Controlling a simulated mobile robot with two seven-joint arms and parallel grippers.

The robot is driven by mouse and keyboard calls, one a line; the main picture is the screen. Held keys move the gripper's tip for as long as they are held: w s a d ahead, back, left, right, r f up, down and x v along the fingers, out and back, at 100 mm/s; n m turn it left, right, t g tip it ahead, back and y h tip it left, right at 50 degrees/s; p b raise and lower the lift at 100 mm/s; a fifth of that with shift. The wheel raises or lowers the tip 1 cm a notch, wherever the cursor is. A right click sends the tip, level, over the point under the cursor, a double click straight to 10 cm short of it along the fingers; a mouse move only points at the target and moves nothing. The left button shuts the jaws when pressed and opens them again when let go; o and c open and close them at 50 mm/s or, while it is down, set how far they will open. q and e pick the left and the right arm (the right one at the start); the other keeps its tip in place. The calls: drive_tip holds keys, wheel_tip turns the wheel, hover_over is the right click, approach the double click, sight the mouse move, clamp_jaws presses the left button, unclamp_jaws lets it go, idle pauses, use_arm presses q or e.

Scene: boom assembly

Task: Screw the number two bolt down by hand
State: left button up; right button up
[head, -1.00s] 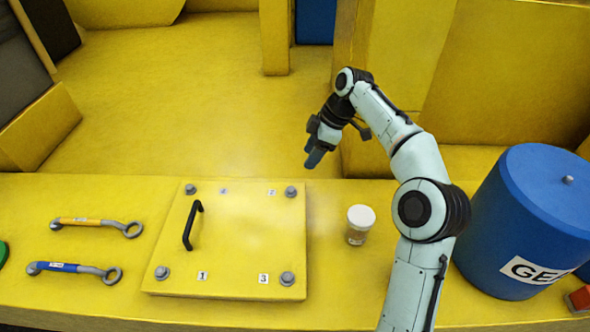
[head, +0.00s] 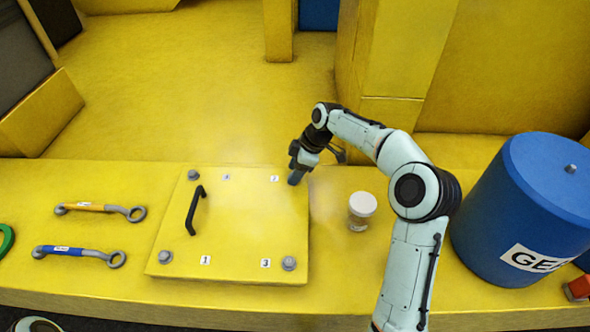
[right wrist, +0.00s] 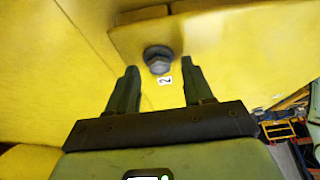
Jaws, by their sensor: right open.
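The yellow square cover plate (head: 235,235) lies on the yellow ledge, with grey bolts near its corners and number labels beside them. The number two bolt (right wrist: 159,60) shows in the right wrist view as a grey hex head with a flange, just past the fingertips. Its label "2" (right wrist: 164,81) lies between it and my gripper. In the head view my right gripper (head: 296,178) covers this bolt at the plate's far right corner. In the right wrist view my right gripper (right wrist: 155,80) is open, its fingers spread to either side, with nothing between them. My left gripper is not in view.
A black handle (head: 194,210) stands on the plate. Two wrenches, yellow-handled (head: 98,209) and blue-handled (head: 78,252), lie to the left. A white-lidded jar (head: 361,210) stands right of the plate, near my right arm. A large blue drum (head: 525,210) stands farther right.

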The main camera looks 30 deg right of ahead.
drive_tip(key=shift+f, duration=0.1)
clamp_jaws()
drive_tip(key=shift+s+a+f+m+t+h+b, duration=0.1)
drive_tip(key=shift+m+t+h+b, duration=0.2)
drive_tip(key=shift+m+b, duration=0.75)
drive_tip(key=m+t, duration=0.1)
drive_tip(key=m, duration=0.2)
drive_tip(key=shift+a+h, duration=0.1)
drive_tip(key=shift+h, duration=0.3)
drive_tip(key=m+h+b, duration=0.1)
drive_tip(key=m, duration=0.2)
drive_tip(key=shift+m, duration=0.25)
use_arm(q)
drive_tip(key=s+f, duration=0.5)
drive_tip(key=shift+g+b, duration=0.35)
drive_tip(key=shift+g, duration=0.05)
use_arm(e)
drive_tip(key=shift+r+m+t+h, duration=0.15)
drive_tip(key=shift+m+h, duration=0.15)
drive_tip(key=shift+m, duration=0.4)
drive_tip(key=shift+r+m+t+h, duration=0.15)
drive_tip(key=shift+m+h, duration=0.15)
drive_tip(key=shift+m, duration=0.4)
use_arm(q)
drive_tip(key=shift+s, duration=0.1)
use_arm(e)
drive_tip(key=shift+f, duration=0.1)
